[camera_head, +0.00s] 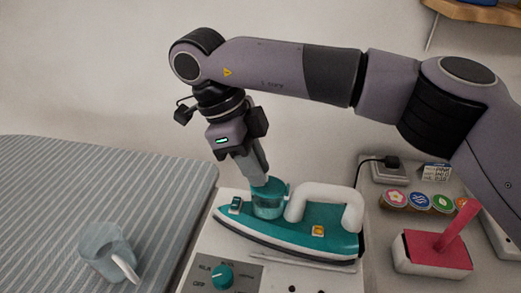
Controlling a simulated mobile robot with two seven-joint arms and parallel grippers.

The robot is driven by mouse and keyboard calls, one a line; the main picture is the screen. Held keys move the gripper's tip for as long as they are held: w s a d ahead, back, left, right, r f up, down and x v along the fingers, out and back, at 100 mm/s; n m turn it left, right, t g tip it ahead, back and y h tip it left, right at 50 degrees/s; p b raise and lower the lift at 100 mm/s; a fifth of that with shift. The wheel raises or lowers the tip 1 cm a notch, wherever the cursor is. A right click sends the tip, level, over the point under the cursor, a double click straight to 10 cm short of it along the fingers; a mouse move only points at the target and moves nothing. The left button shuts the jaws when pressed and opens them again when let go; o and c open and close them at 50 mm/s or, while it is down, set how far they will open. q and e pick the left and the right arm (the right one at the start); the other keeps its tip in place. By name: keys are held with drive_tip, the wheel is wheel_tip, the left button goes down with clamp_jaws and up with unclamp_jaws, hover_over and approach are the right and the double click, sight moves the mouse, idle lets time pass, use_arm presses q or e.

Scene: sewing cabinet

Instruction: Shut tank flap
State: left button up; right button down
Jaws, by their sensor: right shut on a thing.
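The teal iron (318,238) with a white handle (325,198) stands on a light panel in the lower middle. Its translucent teal water tank (268,208) rises at the front, left of the handle. The tank flap (271,187) is at the tank's top, partly hidden by my gripper, so its exact angle is hard to tell. My right gripper (262,180) points down onto the tank's top with its fingers shut on the flap. My left gripper is out of view.
A clear cup (108,252) with a white handle stands on the striped ironing board (60,190) at left. A teal dial (221,277) sits in front of the iron. At right are several round patterned lids (420,203) and a red-topped white box (437,254).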

drive_tip(key=shift+a+f+h, duration=0.1)
drive_tip(key=shift+f+h, duration=0.15)
drive_tip(key=shift+h, duration=0.15)
drive_tip(key=c, duration=1)
unclamp_jaws()
drive_tip(key=shift+r, duration=0.1)
drive_tip(key=shift+p+v, duration=0.7)
drive_tip(key=shift+v, duration=2.8)
drive_tip(key=shift+w, duration=0.1)
